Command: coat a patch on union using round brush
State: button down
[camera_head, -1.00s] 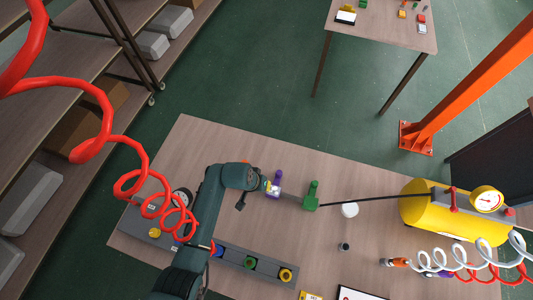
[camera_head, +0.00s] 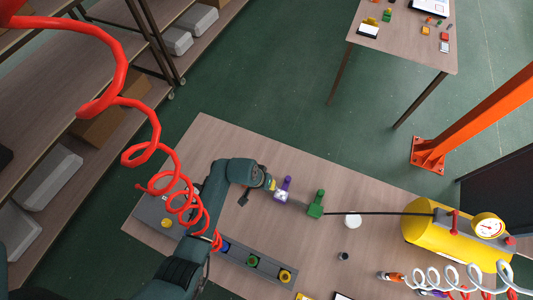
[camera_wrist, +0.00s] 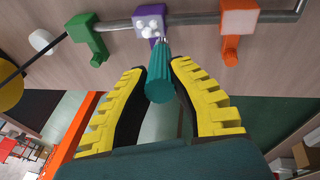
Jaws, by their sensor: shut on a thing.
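My gripper (camera_wrist: 157,75), with yellow ribbed fingers, is shut on the round brush (camera_wrist: 160,82), of which a teal handle shows. The brush points at a purple fitting (camera_wrist: 150,13) on a grey pipe, probably the union. White blobs cover part of the purple fitting's face. The brush tip overlaps its lower edge in the wrist view; I cannot tell whether they touch. In the head view my gripper (camera_head: 269,184) is just left of the purple fitting (camera_head: 283,188). The brush is hard to make out there.
A green fitting (camera_wrist: 90,40) and an orange fitting (camera_wrist: 236,35) flank the purple one on the pipe. A yellow tank with a gauge (camera_head: 430,223) stands at right. A white round piece (camera_head: 353,220) lies near the green fitting. A grey rack (camera_head: 240,255) lies in front.

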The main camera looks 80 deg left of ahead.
jog(key=shift+r, duration=0.75)
